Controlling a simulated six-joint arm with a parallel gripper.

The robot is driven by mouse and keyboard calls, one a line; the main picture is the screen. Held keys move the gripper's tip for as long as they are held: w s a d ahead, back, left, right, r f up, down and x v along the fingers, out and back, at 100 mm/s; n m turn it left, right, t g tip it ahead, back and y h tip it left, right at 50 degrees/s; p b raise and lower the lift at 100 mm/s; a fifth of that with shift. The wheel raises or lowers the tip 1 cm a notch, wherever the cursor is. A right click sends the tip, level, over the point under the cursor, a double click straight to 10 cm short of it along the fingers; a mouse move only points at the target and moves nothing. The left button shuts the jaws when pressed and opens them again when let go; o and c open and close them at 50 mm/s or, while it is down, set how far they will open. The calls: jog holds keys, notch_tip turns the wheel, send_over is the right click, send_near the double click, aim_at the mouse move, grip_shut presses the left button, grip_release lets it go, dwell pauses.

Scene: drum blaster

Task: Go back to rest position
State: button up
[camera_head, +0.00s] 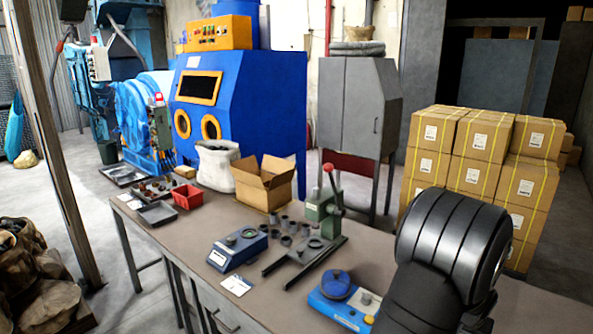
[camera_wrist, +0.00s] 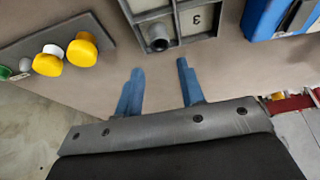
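My gripper (camera_wrist: 160,66) shows in the wrist view. Its two blue fingers stand apart with nothing between them, over bare tabletop. A grey compartment tray (camera_wrist: 152,14) marked 3 lies just beyond the fingertips. In the head view a dark link of my arm fills the lower right, and the gripper itself is out of sight there. The workbench (camera_head: 185,232) runs along the front of that view.
Yellow buttons (camera_wrist: 80,48) on a grey panel are left of the gripper, a blue object (camera_wrist: 264,18) at upper right. The bench holds a lever press (camera_head: 325,210), an open cardboard box (camera_head: 264,184), a blue scale (camera_head: 237,250) and a blue device (camera_head: 340,303).

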jog(key=x, duration=1)
jog(key=shift+f, duration=0.1)
jog(key=r, duration=0.5)
jog(key=shift+s, duration=0.25)
jog(key=s+d+r, duration=0.2)
jog(key=s+r, duration=0.5)
jog(key=s, duration=0.5)
jog(key=s+d+m+g+h, duration=0.1)
jog(key=s+d+m, duration=0.1)
jog(key=s+d, duration=0.6)
jog(key=s+d+m, duration=0.3)
jog(key=s+d, duration=0.1)
jog(key=s, duration=0.8)
jog(key=w+f, duration=0.3)
jog(key=w, duration=0.2)
jog(key=shift+w+d+g, duration=0.25)
jog(key=shift+d+g, duration=0.05)
jog(key=shift+d, duration=0.15)
jog(key=shift+s, duration=0.1)
